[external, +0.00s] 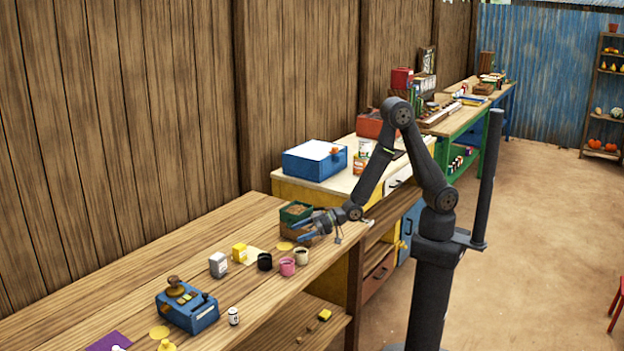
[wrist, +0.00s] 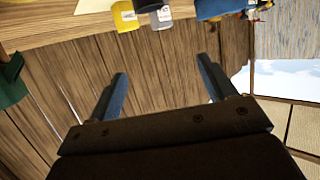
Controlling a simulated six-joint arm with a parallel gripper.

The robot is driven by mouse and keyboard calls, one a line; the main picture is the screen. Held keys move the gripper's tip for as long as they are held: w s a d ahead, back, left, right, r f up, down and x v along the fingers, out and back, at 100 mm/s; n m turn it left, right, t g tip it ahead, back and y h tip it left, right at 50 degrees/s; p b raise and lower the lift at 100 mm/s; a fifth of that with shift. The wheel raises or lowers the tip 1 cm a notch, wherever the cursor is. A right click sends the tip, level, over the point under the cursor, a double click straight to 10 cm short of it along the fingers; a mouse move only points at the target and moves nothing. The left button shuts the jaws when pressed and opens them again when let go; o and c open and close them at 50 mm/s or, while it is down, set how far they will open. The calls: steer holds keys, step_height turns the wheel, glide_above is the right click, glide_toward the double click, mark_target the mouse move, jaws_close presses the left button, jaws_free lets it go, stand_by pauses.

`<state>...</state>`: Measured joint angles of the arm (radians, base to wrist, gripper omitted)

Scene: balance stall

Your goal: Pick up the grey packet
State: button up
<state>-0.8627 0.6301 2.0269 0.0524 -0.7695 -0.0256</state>
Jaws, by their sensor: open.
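The grey packet (external: 218,265) stands upright on the wooden bench, just left of a yellow packet (external: 239,253). In the wrist view the grey packet (wrist: 160,18) shows at the top edge, beside the yellow packet (wrist: 125,16), partly cut off. My gripper (external: 303,228) is over the far right part of the bench, to the right of the grey packet and apart from it. In the wrist view my gripper (wrist: 161,68) has its two blue fingers spread, with nothing between them.
A black cup (external: 265,261), a pink cup (external: 287,267) and a cream cup (external: 301,255) stand right of the packets. A green crate (external: 295,211) is behind my gripper. A plank wall (external: 120,120) backs the bench.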

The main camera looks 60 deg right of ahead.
steer(key=shift+c, duration=0.5)
steer(key=n+g+h, duration=0.4)
steer(key=n+g, duration=0.5)
steer(key=g, duration=0.1)
glide_toward(219, 255)
steer(key=x, duration=0.7)
steer(key=shift+a+r, duration=0.1)
steer(key=shift+a, duration=0.05)
steer(key=shift+x, duration=1)
